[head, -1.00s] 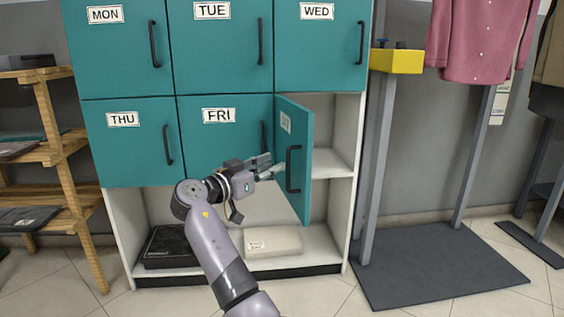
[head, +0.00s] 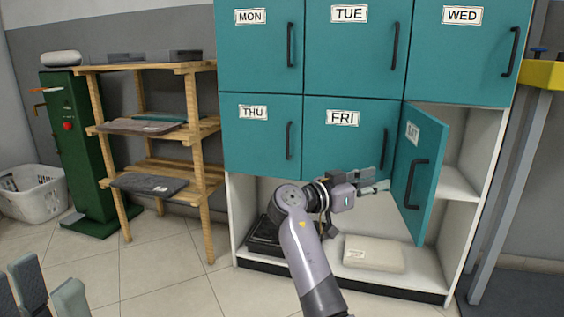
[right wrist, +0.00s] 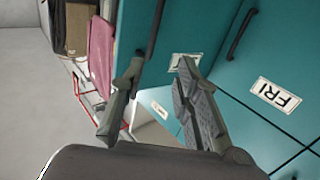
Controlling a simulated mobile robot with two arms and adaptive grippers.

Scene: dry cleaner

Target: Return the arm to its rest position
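My right arm reaches up from the bottom of the head view. Its gripper (head: 374,181) is in front of the lower teal lockers, just left of the open SAT door (head: 426,180). In the right wrist view the two fingers (right wrist: 159,62) are spread, with nothing held between them. A dark door handle shows behind the left finger; I cannot tell whether they touch. My left gripper (head: 47,284) is partly in view at the bottom left corner of the head view. Its fingertips are apart with nothing seen between them; the rest of that arm is out of frame.
The locker's lower shelf holds a beige folded item (head: 374,254) and a dark item (head: 264,236), partly hidden by my arm. A wooden rack (head: 199,150) with folded clothes, a green machine (head: 78,150) and a white basket (head: 35,200) stand left. Tiled floor between is clear.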

